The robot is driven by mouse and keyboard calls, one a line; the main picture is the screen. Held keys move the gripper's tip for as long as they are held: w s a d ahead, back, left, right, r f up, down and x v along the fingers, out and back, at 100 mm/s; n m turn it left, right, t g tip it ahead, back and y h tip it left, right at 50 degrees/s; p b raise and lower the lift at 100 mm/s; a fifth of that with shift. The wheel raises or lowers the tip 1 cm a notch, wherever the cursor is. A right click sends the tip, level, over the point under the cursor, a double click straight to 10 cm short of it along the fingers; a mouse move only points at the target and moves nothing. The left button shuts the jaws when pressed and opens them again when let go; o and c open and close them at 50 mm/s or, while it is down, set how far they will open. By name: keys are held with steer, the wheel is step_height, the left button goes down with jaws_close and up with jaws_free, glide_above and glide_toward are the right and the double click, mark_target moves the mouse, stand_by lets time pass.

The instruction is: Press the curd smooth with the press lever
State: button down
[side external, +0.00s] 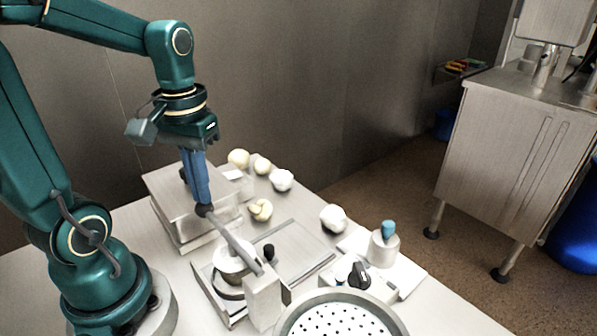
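The press lever (238,243) is a grey bar that slopes from a dark knob at its upper left end down to a pale upright block (263,299). Under the bar is a round white press piece (231,259) above a dark ring on a metal base. The curd itself cannot be made out beneath it. My gripper (203,204) points down, with its blue fingers reaching the lever's dark knob. The fingers overlap in this view, so I cannot tell whether they grip the knob or only touch it.
A perforated basket (288,323) stands at the front edge of the picture. A steel box (178,186) lies behind the lever. Several pale lumps (281,180) lie on the table (124,231). A pot with a blue knob (383,250) stands at right.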

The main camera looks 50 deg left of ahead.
steer(key=shift+r, duration=2.3)
step_height(320, 180, up, 5)
steer(key=shift+f, duration=0.1)
steer(key=m+t, duration=0.6)
glide_above(229, 241)
step_height(229, 241, down, 6)
steer(key=shift+s+a, duration=0.35)
